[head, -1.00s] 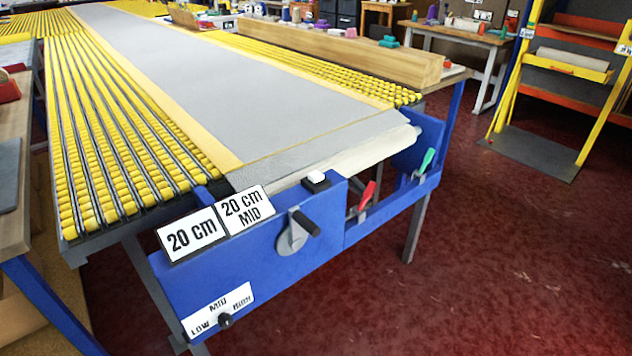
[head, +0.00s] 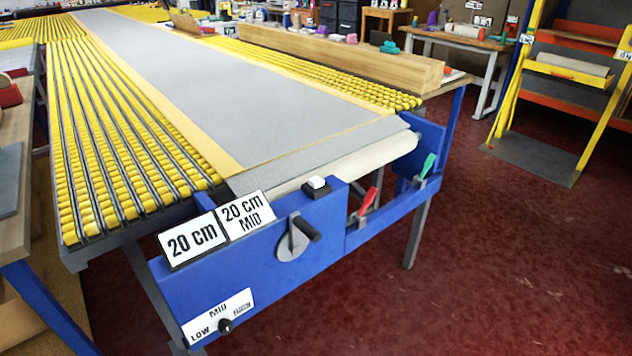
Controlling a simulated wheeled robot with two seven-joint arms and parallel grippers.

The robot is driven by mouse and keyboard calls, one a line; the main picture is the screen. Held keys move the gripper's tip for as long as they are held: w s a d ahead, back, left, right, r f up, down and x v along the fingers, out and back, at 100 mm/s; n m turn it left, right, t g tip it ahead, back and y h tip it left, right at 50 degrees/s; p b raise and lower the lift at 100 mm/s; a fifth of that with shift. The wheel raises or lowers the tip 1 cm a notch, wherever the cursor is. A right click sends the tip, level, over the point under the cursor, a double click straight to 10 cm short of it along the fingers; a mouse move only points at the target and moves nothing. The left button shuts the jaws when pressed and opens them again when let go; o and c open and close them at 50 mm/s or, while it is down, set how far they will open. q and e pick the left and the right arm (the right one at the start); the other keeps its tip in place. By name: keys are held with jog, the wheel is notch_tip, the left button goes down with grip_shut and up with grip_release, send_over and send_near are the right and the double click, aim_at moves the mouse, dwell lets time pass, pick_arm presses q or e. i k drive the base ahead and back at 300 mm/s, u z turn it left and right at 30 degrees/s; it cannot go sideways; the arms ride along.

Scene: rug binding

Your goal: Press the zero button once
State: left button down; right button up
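A white push button (head: 317,182) on a small black base sits on top of the blue end panel (head: 240,275) of the long roller table. I see no label on it that reads zero. Two display signs stand to its left on the panel: one reads "20 cm" (head: 192,240), the other "20 cm MID" (head: 245,215). Neither of my grippers is in view, and nothing covers the button.
A crank with a black handle (head: 295,238) is below the button. A selector knob (head: 225,325) sits by a LOW/MID/HIGH plate. Red (head: 368,200) and green (head: 427,165) levers are to the right. Grey rug (head: 250,95) lies along the table. Red floor at right is clear.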

aim_at(316, 182)
jog(key=z, duration=0.2)
jog(key=k, duration=0.25)
jog(key=z, duration=1.05)
jog(key=k, duration=1.1)
jog(key=z, duration=0.9)
jog(key=i, duration=0.65)
jog(key=u, duration=0.35)
jog(key=i, duration=2.25)
jog(key=u, duration=1.75)
jog(key=i, duration=1.05)
jog(key=u, duration=1.3)
jog(key=i, duration=0.15)
jog(key=u, duration=0.15)
